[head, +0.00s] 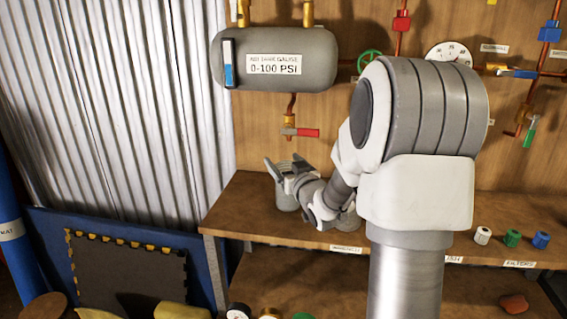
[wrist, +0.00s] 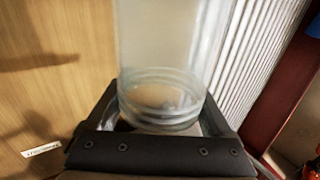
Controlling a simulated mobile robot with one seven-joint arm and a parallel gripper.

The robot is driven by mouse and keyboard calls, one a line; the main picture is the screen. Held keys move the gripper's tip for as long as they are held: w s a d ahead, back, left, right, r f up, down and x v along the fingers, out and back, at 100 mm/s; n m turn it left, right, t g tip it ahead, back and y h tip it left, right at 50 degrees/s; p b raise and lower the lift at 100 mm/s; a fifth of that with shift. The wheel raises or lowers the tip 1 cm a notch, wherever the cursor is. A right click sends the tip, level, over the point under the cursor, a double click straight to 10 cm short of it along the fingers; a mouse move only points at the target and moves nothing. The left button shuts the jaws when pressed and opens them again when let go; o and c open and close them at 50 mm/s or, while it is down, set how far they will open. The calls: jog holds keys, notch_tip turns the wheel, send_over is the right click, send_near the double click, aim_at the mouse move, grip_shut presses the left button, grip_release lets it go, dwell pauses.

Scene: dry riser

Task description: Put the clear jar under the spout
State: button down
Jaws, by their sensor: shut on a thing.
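The clear jar (head: 286,198) shows under my gripper's fingers in the head view, at the left end of the wooden shelf. My gripper (head: 285,168) is shut on it; my arm reaches in from the right. In the wrist view the jar (wrist: 162,100) fills the space between the fingers, with its ringed end nearest the camera. The spout (head: 289,121) is a brass valve with a red handle, hanging below the grey tank (head: 318,45). In the head view the jar appears below the spout. I cannot tell their depth alignment or whether the jar touches the shelf.
Another jar (head: 348,217) stands on the shelf, partly hidden by my arm. White, green and blue fittings (head: 512,238) stand at the right. The shelf's left edge is close to the held jar. Labels (head: 346,249) run along the front edge.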

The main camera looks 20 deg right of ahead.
grip_release()
jog(key=s+p, duration=0.1)
jog(key=s, duration=1.1)
jog(key=shift+a+p, duration=0.3)
jog(key=shift+p, duration=0.05)
jog(key=shift+r, duration=0.1)
